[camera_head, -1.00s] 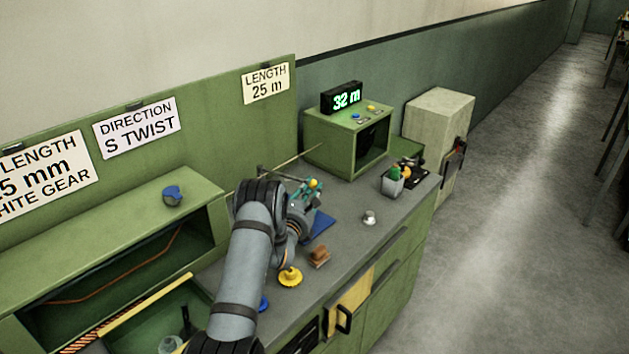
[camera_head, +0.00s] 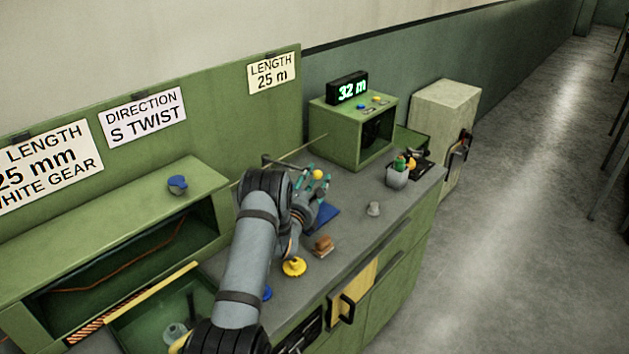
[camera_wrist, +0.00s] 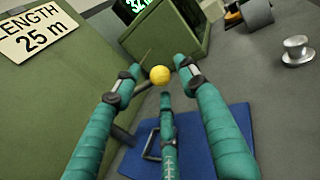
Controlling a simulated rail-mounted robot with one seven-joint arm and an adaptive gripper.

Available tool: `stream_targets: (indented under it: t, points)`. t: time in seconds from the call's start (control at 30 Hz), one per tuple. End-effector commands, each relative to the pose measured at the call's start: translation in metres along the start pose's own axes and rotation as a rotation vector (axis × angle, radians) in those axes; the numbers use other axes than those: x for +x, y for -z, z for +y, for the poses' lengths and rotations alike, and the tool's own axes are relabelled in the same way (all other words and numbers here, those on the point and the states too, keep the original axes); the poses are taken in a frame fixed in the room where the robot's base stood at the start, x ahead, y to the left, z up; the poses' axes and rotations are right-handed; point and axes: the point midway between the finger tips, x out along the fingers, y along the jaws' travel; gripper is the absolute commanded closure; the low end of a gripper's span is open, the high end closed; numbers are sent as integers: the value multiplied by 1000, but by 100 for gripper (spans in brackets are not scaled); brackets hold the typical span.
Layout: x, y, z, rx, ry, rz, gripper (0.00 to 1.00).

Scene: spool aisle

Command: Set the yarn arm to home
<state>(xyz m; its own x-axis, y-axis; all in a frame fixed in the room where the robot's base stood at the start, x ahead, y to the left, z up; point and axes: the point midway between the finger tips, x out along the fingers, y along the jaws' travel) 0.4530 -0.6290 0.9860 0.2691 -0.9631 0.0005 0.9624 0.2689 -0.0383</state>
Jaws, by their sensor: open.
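The yarn arm appears to be a thin grey rod with a yellow ball knob (camera_head: 318,174) above the bench; the knob also shows in the wrist view (camera_wrist: 160,74). Much of the rod is hidden behind my arm and fingers. My gripper (camera_wrist: 160,80) has teal fingers, spread open, two above and one below. The yellow knob sits between the fingertips in the wrist view; I cannot tell whether any finger touches it. In the head view my gripper (camera_head: 312,184) is beside the knob, over a blue pad (camera_head: 322,218).
A green box (camera_head: 350,140) with a display (camera_head: 347,88) reading 32 m stands behind. A silver knob (camera_head: 373,209), a brown block (camera_head: 323,246) and a yellow gear (camera_head: 293,267) are on the bench. A length sign (camera_head: 271,73) reads 25 m.

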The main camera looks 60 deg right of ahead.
Motion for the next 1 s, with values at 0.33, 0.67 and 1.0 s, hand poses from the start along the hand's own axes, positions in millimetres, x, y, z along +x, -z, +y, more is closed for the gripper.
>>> stream_targets:
  t: [0.33, 0.67, 1.0]
  points:
    - [-47, 1, 2, -2, -3, 4, 58]
    - [-107, 0, 0, 0, -1, 1, 58]
    - [-120, 0, 0, 0, 0, -1, 58]
